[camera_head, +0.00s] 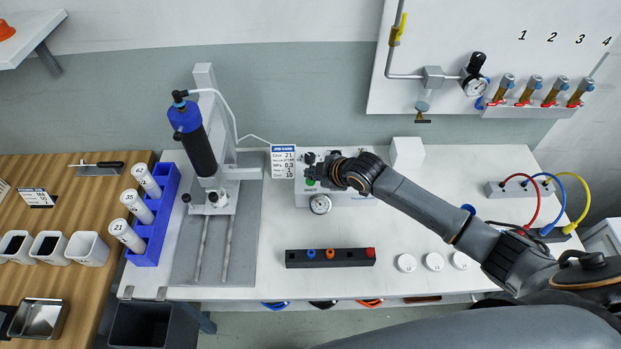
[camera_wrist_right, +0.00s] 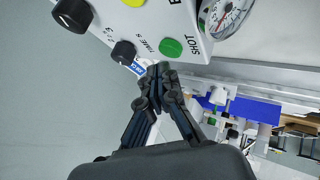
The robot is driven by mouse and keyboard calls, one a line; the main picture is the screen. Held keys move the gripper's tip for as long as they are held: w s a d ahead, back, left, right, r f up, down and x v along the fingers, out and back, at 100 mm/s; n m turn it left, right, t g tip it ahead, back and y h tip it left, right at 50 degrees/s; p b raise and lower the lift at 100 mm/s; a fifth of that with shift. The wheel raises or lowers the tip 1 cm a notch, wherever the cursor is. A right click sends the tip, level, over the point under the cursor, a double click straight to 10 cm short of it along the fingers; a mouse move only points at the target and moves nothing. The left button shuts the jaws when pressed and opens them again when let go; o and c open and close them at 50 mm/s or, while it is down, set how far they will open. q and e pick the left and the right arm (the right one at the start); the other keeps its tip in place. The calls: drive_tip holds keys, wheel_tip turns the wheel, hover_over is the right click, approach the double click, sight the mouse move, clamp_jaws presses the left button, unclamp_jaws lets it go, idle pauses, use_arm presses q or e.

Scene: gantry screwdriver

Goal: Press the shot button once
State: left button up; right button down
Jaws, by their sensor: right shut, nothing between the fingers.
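The white dispenser box (camera_head: 303,200) stands on the table, with its pressure gauge (camera_head: 320,204) on its face. In the right wrist view, the green shot button (camera_wrist_right: 171,47) sits on the box panel beside the word SHOT. A bit of it also shows beside the gripper in the head view (camera_head: 310,182). My right gripper (camera_head: 315,169) is over the box, its fingers shut and empty. In the wrist view its fingertips (camera_wrist_right: 159,70) are just short of the green button in the picture; I cannot tell whether they touch. My left gripper is not in view.
Black knobs (camera_wrist_right: 124,53) sit on the panel near the button. A settings card (camera_head: 283,161) stands left of the box. A syringe stand (camera_head: 240,173) is further left, a black holder (camera_head: 330,258) in front. A white block (camera_head: 407,153) stands to the right.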

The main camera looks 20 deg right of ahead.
sight(313, 182)
drive_tip(key=shift+r, duration=0.1)
wheel_tip(313, 182, up, 5)
drive_tip(key=p, duration=0.5)
idle(1.7)
